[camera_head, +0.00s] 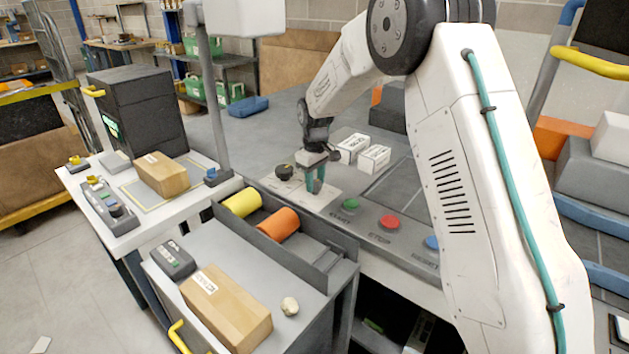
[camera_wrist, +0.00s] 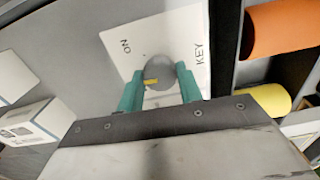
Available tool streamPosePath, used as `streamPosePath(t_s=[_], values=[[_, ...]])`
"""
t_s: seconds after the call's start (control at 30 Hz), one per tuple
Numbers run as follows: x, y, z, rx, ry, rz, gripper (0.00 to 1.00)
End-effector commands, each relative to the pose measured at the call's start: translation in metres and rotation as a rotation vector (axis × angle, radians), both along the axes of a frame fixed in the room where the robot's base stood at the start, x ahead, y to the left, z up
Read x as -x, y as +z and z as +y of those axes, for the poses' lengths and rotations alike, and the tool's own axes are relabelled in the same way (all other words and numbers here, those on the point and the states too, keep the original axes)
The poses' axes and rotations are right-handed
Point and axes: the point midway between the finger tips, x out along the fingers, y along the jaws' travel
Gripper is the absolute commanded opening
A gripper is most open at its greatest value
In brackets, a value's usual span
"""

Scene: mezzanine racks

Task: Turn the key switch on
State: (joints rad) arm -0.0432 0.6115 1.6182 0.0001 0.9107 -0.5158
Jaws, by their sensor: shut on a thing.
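A dark round knob (camera_head: 284,172) stands left of my gripper. Green (camera_head: 350,205), red (camera_head: 389,222) and blue (camera_head: 432,242) buttons line the panel's front edge. Two white boxes (camera_head: 374,158) (camera_head: 352,147) stand behind. Yellow (camera_head: 241,202) and orange (camera_head: 278,224) cylinders lie in a tray in front.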

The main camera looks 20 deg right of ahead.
Motion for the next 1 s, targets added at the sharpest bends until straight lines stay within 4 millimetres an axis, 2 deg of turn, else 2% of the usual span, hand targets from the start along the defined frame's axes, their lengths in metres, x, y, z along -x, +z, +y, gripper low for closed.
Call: streamPosePath(t_s=[0.6,1.0], values=[[0.0022,-0.0014,0.0004,0.002,-0.551,0.007,0.13],[0.0025,-0.0017,0.0004,0.003,-0.74,0.009,0.13]])
